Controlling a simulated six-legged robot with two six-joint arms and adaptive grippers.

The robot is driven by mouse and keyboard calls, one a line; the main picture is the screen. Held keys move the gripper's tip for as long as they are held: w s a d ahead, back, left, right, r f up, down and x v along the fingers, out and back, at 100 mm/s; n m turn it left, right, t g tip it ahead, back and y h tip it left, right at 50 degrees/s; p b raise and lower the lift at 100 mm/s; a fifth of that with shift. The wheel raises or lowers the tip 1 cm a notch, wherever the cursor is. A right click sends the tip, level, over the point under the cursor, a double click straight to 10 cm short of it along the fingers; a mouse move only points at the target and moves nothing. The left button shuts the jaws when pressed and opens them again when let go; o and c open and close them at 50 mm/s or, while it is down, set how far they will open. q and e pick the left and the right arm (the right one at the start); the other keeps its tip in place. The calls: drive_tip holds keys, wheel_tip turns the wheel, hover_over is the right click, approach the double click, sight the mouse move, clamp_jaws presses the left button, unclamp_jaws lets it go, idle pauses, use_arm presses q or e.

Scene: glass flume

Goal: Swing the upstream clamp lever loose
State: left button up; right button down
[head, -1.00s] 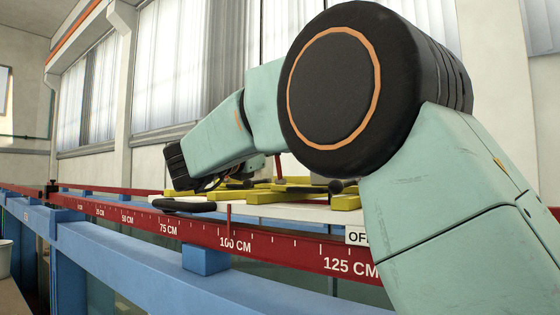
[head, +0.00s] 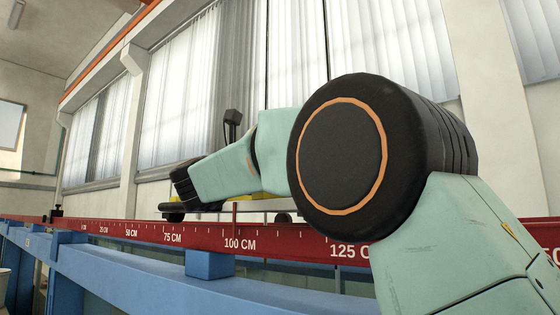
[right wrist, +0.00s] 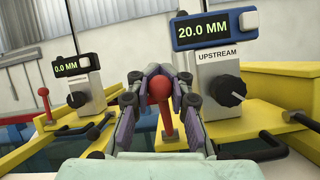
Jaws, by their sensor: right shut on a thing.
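My left gripper is not in view.
A second gauge (right wrist: 88,82) reading 0.0 MM stands to the left, with another red lever (right wrist: 43,95) beside it. Yellow frames with black handles (right wrist: 258,148) flank the gripper. A red rail with a centimetre scale (head: 285,241) runs along the blue flume frame (head: 160,267).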

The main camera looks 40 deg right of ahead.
drive_tip(key=shift+a, duration=0.1)
idle(0.4)
drive_tip(key=c, duration=1.4)
unclamp_jaws()
drive_tip(key=shift+s+a+r, duration=0.1)
drive_tip(key=shift+s+a, duration=0.05)
drive_tip(key=shift+o, duration=1)
